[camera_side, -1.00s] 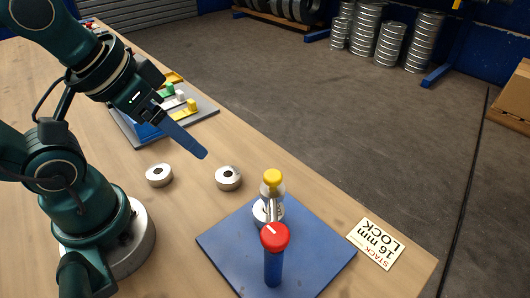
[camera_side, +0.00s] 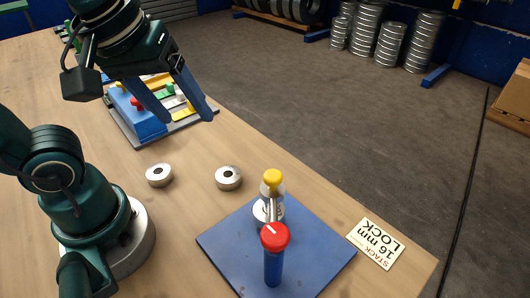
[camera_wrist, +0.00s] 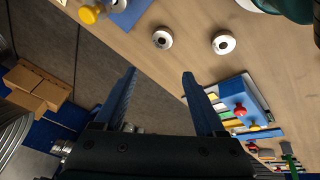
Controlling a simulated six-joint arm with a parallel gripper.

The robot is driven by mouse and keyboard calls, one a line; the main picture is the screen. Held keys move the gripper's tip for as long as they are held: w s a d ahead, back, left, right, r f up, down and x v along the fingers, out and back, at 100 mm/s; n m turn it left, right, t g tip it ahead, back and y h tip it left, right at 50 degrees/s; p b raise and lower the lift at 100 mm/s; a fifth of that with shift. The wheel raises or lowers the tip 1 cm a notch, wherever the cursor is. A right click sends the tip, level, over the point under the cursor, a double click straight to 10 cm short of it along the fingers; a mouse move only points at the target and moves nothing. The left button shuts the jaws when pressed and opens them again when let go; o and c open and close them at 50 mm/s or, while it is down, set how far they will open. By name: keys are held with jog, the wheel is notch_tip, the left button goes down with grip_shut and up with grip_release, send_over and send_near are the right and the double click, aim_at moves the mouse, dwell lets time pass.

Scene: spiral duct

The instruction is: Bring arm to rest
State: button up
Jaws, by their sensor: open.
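My gripper (camera_side: 182,106) is open and empty, raised above the table, with its two blue fingers spread apart. In the wrist view the fingers (camera_wrist: 160,80) show nothing between them but floor and table edge. A blue plate (camera_side: 222,246) lies at the table's front corner. A red-topped blue post (camera_side: 273,262) stands on it. Behind that post, a yellow-topped post (camera_side: 272,180) stands with metal rings (camera_side: 265,212) low around it; the red-topped post partly hides them.
Two loose metal rings (camera_side: 159,175) (camera_side: 228,178) lie on bare wood. A grey tray (camera_side: 190,121) with a blue block (camera_side: 146,123) and coloured pieces is behind the gripper. A sign reading "STACK 16 mm LOCK" (camera_side: 375,244) lies by the table edge.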

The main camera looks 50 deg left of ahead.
jog(key=shift+s+d+f+m+t+h, duration=0.2)
jog(key=shift+f+m, duration=0.4)
jog(key=shift+m, duration=0.65)
jog(key=shift+s+d+f+m+t+h, duration=0.15)
jog(key=shift+f+m, duration=0.45)
jog(key=shift+m, duration=0.7)
jog(key=shift+s+d+f+m+t+h, duration=0.2)
jog(key=shift+f+m, duration=0.4)
jog(key=shift+m, duration=0.65)
jog(key=shift+w+a, duration=0.1)
jog(key=shift+a, duration=0.05)
